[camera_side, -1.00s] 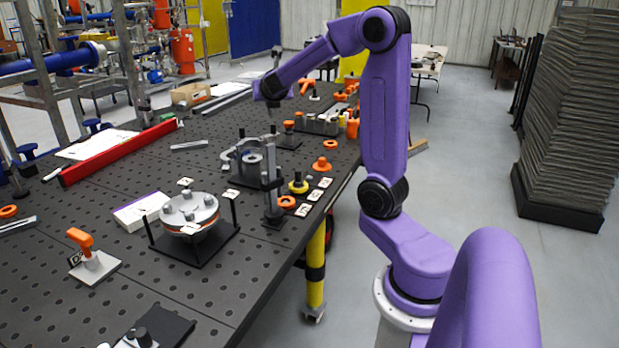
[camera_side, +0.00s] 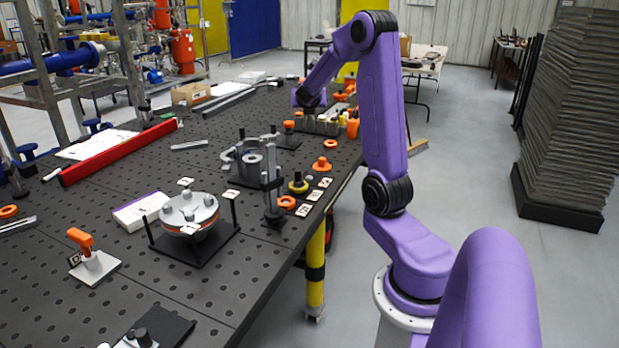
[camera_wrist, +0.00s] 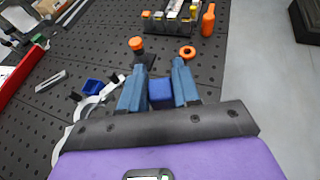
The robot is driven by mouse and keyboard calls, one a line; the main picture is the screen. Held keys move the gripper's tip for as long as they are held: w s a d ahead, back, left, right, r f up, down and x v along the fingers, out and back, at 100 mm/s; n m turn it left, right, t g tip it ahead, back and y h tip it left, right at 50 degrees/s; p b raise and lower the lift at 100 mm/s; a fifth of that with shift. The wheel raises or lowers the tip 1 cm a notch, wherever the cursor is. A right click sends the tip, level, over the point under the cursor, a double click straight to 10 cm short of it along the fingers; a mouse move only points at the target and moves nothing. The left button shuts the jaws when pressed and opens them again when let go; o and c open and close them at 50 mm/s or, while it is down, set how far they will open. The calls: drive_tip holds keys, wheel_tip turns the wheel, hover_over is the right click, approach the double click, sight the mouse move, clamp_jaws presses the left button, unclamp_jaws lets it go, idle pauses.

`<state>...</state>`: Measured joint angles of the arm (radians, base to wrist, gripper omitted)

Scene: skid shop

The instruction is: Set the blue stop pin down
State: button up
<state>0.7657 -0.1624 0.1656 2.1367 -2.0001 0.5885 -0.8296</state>
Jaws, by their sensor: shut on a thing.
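My gripper (camera_wrist: 160,76) shows in the wrist view with its two blue fingers on either side of a blue block-like piece, which I take to be the blue stop pin (camera_wrist: 161,94). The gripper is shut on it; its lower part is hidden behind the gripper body. In the side view my gripper is near the far right part of the black table (camera_side: 100,300), beside the tray of small parts. The pin cannot be made out there, and its height above the table is unclear.
In the wrist view, an orange-topped knob (camera_wrist: 136,44) and an orange ring (camera_wrist: 187,52) lie just beyond the fingertips. A parts tray (camera_wrist: 158,27) and an orange bottle (camera_wrist: 208,20) stand farther off. A small blue piece (camera_wrist: 92,86) sits left. The table edge runs close on the right.

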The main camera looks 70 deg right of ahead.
wheel_tip(320, 180, down, 18)
drive_tip(key=shift+r, duration=0.1)
idle(0.7)
drive_tip(key=shift+f, duration=0.7)
drive_tip(key=o, duration=1.1)
drive_tip(key=shift+c, duration=0.2)
drive_tip(key=shift+r, duration=0.1)
drive_tip(key=shift+r, duration=0.6)
drive_tip(key=v, duration=1.2)
drive_tip(key=shift+a+f, duration=0.1)
